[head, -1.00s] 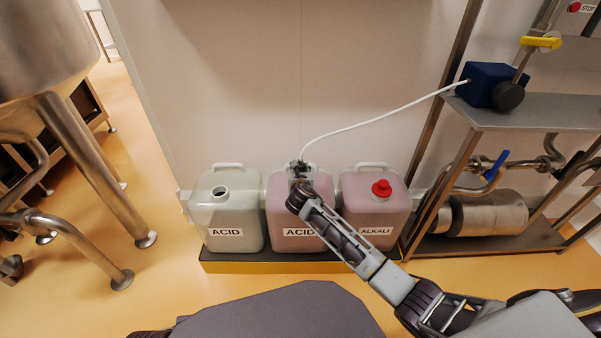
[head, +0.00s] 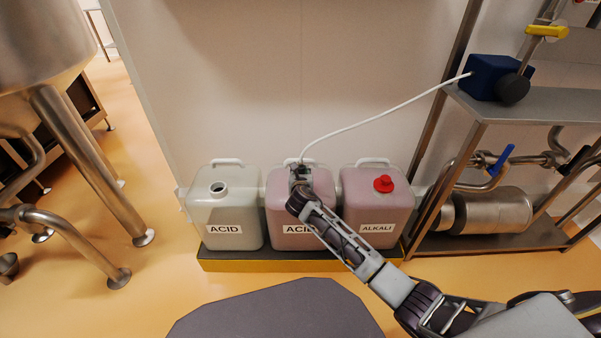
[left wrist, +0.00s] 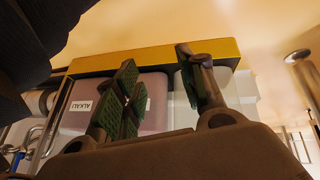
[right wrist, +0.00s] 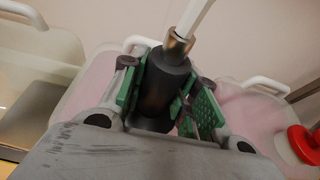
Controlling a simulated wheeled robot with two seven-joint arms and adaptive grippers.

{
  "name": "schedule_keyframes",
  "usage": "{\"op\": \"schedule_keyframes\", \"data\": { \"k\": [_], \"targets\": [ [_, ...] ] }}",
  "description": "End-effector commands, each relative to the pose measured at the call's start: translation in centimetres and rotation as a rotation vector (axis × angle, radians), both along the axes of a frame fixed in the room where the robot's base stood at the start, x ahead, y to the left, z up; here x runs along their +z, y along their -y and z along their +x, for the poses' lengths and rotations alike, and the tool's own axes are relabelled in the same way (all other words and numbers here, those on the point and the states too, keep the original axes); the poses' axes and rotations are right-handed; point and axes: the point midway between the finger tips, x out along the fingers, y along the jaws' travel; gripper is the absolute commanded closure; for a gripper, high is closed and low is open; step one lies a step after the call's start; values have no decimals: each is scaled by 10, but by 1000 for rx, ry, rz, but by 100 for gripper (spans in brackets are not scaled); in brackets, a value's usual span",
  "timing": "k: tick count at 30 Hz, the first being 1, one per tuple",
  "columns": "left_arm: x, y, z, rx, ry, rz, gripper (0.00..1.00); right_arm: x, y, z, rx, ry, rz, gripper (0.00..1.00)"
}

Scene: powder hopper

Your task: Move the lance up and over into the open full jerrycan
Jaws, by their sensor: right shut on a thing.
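My right gripper (head: 299,182) is over the top of the middle jerrycan (head: 284,215), a pinkish can labelled ACID. In the right wrist view its green pads (right wrist: 160,100) are shut on the lance's black head (right wrist: 165,85), which has a metal collar and a white hose (head: 385,118). The lance's lower part and the middle can's mouth are hidden, so I cannot tell how deep it sits. The left jerrycan (head: 222,212) is whitish, labelled ACID, with an uncapped mouth. The right jerrycan (head: 378,212) is pinkish, labelled ALKALI. My left gripper (left wrist: 155,65) is open and empty.
A red cap (head: 383,184) closes the right can. The cans stand on a yellow-fronted tray (head: 275,266) against a wall. The hose runs to a blue pump (head: 490,80) on a metal rack (head: 540,110) at right. A steel vessel (head: 40,60) with legs stands at left.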

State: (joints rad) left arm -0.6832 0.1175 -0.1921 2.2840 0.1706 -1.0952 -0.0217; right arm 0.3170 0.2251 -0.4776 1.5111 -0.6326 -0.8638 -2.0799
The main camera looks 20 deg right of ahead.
Motion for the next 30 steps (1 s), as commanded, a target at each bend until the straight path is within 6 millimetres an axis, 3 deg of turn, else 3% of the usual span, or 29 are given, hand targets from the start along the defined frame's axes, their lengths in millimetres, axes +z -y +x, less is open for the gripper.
{"op": "schedule_keyframes", "data": {
  "k": [9,18,19,24,30],
  "targets": [
    [-13,2,-4,6,0,-11,60,-9,0,1,2,4,0,100],
    [-12,2,-5,7,2,-13,60,-10,0,1,2,4,0,100],
    [-12,2,-5,6,3,-13,60,-10,0,1,1,5,1,67],
    [-9,2,-2,5,8,-13,60,-10,0,1,1,3,0,46],
    [-6,2,3,6,17,-14,60,-11,0,0,1,2,1,45]
  ]
}}
